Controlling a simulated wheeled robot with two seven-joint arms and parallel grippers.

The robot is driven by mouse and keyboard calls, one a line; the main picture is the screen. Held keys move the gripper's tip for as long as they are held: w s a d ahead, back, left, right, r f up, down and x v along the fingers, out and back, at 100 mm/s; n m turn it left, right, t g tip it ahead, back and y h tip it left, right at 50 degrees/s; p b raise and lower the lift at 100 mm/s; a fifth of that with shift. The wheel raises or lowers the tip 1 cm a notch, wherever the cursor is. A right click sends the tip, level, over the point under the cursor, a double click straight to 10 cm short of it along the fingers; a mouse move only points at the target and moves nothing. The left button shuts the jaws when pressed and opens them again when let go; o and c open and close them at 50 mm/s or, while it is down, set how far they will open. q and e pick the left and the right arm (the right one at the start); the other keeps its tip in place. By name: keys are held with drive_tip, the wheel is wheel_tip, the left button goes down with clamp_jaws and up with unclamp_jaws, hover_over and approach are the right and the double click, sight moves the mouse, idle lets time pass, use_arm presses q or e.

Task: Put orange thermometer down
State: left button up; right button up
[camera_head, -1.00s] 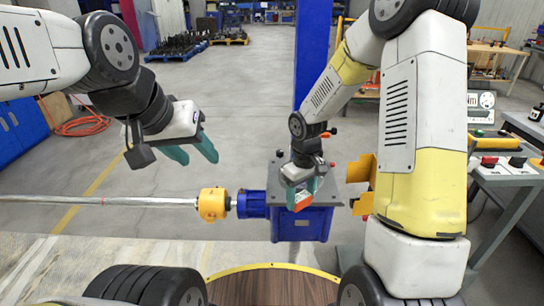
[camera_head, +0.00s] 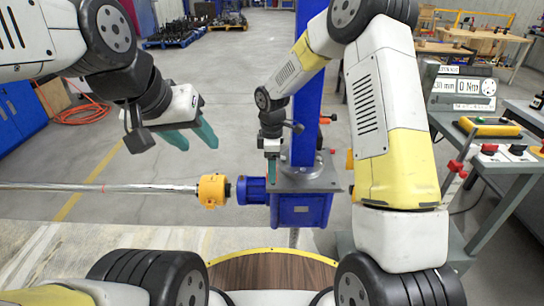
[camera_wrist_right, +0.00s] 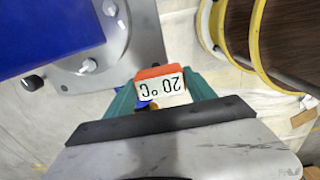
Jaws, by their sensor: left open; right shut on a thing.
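The orange thermometer (camera_wrist_right: 160,80) shows in the right wrist view, with a white display reading 20 °C. It sits between the teal fingers of my right gripper (camera_wrist_right: 163,97), which is shut on it. In the head view my right gripper (camera_head: 271,172) points down by the left edge of the grey plate on the blue screw jack (camera_head: 300,207); the thermometer is not clearly visible there. My left gripper (camera_head: 190,136) is open and empty, high over the floor at the left.
A steel shaft (camera_head: 100,187) with a yellow coupling (camera_head: 212,190) lies left of the jack's blue flange.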

drive_tip(key=w, duration=0.4)
drive_tip(key=shift+f, duration=0.2)
drive_tip(key=shift+w+f, duration=0.1)
drive_tip(key=shift+f, duration=1.65)
drive_tip(key=o, duration=1.6)
drive_tip(key=shift+f, duration=0.15)
drive_tip(key=shift+c, duration=0.2)
